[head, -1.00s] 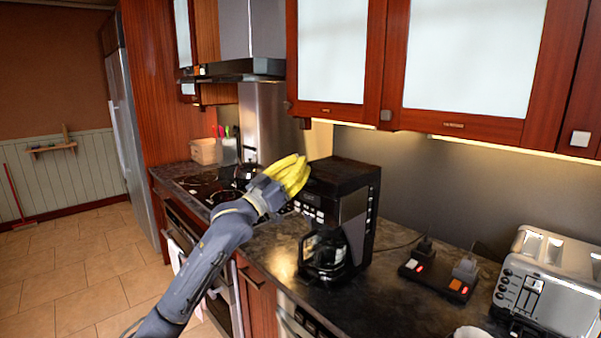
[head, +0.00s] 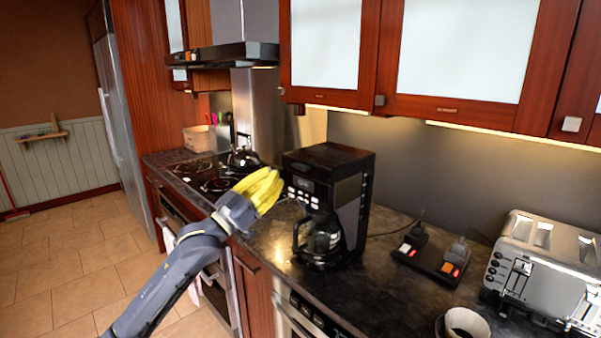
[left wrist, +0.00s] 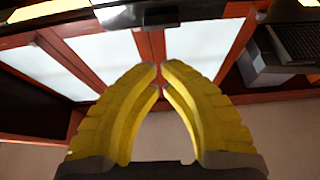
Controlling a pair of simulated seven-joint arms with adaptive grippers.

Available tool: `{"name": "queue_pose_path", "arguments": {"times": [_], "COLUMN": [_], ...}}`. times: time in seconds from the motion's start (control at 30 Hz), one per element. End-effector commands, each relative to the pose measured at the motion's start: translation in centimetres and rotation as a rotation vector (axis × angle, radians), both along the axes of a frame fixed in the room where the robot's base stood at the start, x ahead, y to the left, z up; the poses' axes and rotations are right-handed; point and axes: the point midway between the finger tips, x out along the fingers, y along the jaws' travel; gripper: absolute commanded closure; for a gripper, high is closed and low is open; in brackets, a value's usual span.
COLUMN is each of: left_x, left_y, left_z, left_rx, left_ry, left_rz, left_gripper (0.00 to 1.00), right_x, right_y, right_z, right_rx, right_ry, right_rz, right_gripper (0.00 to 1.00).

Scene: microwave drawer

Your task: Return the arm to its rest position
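My left gripper (head: 268,190) has yellow fingers and is raised over the counter in the head view, in front of and just left of the black coffee maker (head: 330,170). In the left wrist view its two fingertips (left wrist: 161,68) meet or nearly meet at the top, with an empty arch between them. The gripper holds nothing that shows. My left arm comes in from the lower left. My right gripper is in neither view.
A stove with a kettle (head: 243,160) stands behind. Wall cabinets (head: 455,50) hang above. The tiled floor at left is clear.

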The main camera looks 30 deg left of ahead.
Motion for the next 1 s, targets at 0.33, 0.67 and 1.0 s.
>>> {"name": "queue_pose_path", "arguments": {"times": [0.33, 0.67, 1.0], "left_x": [-0.1, -5.7, -18.8], "left_y": [-2.3, -6.8, -8.4], "left_z": [-8.3, -28.0, -42.2], "left_rx": [0.108, 0.446, 0.818], "left_ry": [0.138, 0.512, 0.914], "left_rz": [0.065, 0.230, 0.364], "left_gripper": [1.00, 1.00, 1.00], "right_x": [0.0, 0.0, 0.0], "right_y": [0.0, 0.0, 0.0], "right_z": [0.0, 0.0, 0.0], "right_rx": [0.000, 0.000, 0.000], "right_ry": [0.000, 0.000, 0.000], "right_rz": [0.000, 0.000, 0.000], "right_gripper": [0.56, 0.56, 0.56]}}
